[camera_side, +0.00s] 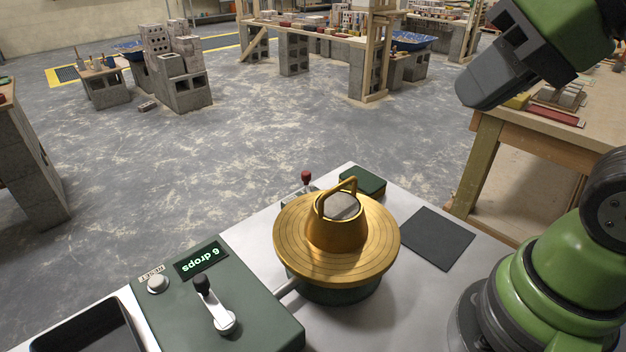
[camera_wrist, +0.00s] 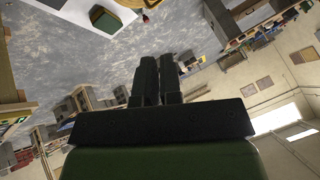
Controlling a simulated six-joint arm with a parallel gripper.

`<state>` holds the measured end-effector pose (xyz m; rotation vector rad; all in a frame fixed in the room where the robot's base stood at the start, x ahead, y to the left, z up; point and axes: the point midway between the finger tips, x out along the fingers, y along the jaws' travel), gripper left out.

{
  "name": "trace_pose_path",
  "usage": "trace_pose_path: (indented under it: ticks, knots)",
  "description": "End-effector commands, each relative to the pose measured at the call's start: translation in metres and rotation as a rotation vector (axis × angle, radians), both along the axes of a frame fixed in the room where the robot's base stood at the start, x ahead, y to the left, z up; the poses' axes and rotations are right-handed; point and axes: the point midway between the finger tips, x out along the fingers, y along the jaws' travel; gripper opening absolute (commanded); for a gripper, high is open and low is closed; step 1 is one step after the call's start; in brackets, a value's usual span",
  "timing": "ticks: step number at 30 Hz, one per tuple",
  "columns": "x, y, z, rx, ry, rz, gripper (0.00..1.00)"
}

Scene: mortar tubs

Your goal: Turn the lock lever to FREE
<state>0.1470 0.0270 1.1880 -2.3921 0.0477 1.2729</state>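A small lever with a red knob (camera_side: 306,176) stands behind the brass round table (camera_side: 290,245) in the side view; its lower part is mostly hidden, and no FREE mark is readable. The red knob also shows at the top of the wrist view (camera_wrist: 146,18). A crank with a black knob (camera_side: 213,304) sits on the green control box (camera_side: 262,318). My gripper (camera_side: 476,98) is high at the upper right, well away from the lever. In the wrist view its two dark fingers (camera_wrist: 159,80) lie side by side, shut with nothing between them.
The control box has a display reading "6 drops" (camera_side: 201,259) and a RESET button (camera_side: 157,284). A dark green block (camera_side: 362,181) and a dark mat (camera_side: 437,238) lie near the brass table. A wooden bench (camera_side: 490,140) stands at right. The air above the brass table is clear.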

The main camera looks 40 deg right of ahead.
Motion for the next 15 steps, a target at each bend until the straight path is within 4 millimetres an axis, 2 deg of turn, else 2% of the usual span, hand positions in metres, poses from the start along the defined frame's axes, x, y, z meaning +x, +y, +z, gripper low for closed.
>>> trace_pose_path:
  ticks: [5,11,15]
  knots:
    - [0.026,-0.002,0.003,-0.008,0.044,0.036,0.0]
    - [0.078,-0.014,0.0,-0.006,0.097,0.109,0.0]
    - [0.115,-0.028,-0.012,0.004,0.118,0.159,0.0]
